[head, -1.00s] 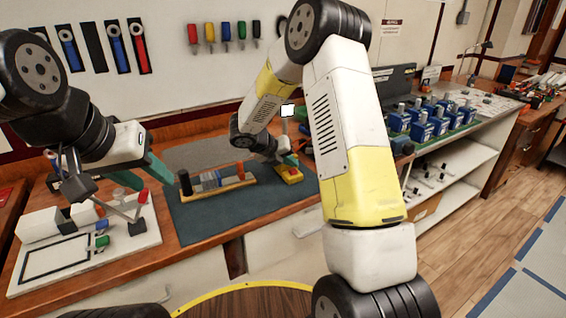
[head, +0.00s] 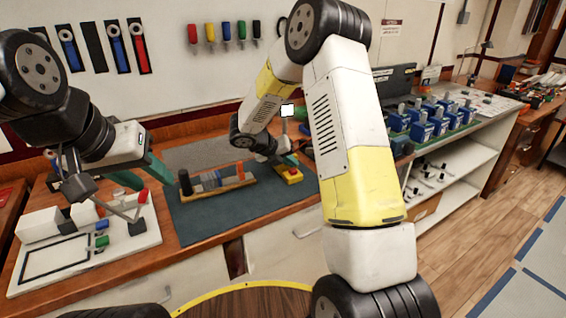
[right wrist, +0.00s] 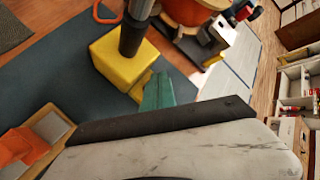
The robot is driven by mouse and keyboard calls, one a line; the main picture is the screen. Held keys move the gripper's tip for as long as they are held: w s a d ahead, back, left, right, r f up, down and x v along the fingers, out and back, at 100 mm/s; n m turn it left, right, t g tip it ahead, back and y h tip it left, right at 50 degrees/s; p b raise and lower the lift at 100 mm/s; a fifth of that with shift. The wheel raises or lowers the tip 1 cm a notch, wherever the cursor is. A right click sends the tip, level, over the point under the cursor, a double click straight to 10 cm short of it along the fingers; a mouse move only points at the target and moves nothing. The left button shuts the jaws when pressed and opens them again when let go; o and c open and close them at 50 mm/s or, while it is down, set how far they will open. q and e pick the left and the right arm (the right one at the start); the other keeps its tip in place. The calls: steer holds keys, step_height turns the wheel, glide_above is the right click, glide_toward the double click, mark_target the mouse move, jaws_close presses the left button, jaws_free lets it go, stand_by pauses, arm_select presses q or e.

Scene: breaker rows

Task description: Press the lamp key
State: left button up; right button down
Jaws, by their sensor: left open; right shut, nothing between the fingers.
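A small yellow box with a red top (head: 291,174) sits at the right end of the dark mat in the head view; I take it for the lamp key. My right gripper (head: 288,160) is shut and empty, its teal fingertips close above and behind that box. In the right wrist view the teal fingers (right wrist: 158,90) reach down beside a yellow block (right wrist: 112,62) with a dark post on it; I cannot tell whether they touch. My left gripper (head: 145,180) is open and empty above the white board.
A wooden rack of breakers (head: 225,186) lies on the mat (head: 215,225), left of the box. A white board with coloured pieces (head: 95,255) is at the left. Blue units (head: 425,128) stand on the right-hand bench. The mat's front part is clear.

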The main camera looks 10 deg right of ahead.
mark_target(291, 171)
stand_by(0.6)
steer(key=shift+f, duration=0.8)
stand_by(0.4)
steer(key=shift+r, duration=0.85)
steer(key=shift+r, duration=3)
